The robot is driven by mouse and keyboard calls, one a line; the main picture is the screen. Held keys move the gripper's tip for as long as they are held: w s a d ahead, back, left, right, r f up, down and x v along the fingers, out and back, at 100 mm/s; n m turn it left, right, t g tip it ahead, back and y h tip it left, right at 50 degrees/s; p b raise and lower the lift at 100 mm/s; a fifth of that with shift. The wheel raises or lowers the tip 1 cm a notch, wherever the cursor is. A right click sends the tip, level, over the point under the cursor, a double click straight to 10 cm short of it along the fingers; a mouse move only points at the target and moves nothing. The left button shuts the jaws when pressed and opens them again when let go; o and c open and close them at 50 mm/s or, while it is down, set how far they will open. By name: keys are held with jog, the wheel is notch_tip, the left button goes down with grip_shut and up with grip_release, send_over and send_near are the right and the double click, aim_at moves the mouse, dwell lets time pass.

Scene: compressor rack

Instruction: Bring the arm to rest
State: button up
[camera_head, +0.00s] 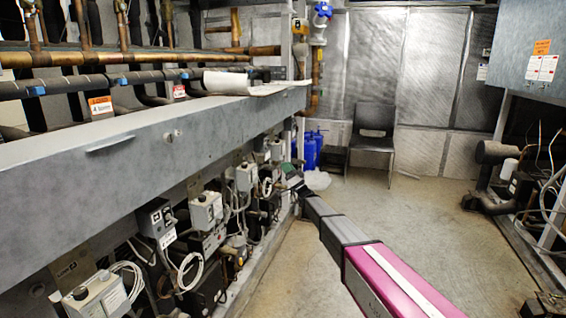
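My arm reaches in from the bottom right, with a magenta and white link and dark grey segments past it. It stretches forward and to the left over the floor, toward the compressor rack (120,150).
Grey control boxes (207,211) with looping cables line the rack's lower left side. A dark chair (373,137) and blue cylinders (310,149) stand at the back. Pipes and machinery (510,185) are on the right. The concrete floor (420,225) between is clear.

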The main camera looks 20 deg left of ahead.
jog(key=shift+s+d+f, duration=0.1)
jog(key=shift+d+f, duration=0.05)
jog(key=s+d+f+m+g+h, duration=0.1)
jog(key=s+d+f+g+h, duration=1.1)
jog(key=s+d+f, duration=0.95)
jog(key=s+d+f+m+h, duration=0.2)
jog(key=s+d+h, duration=0.4)
jog(key=d, duration=0.7)
jog(key=s+d+f+m+h, duration=0.2)
jog(key=s+d+m+h, duration=0.2)
jog(key=s+d+h, duration=0.3)
jog(key=s+d, duration=0.4)
jog(key=d, duration=0.2)
jog(key=shift+d+m+t, duration=0.25)
jog(key=shift+m+t, duration=0.05)
jog(key=shift+t, duration=0.1)
jog(key=shift+s, duration=0.1)
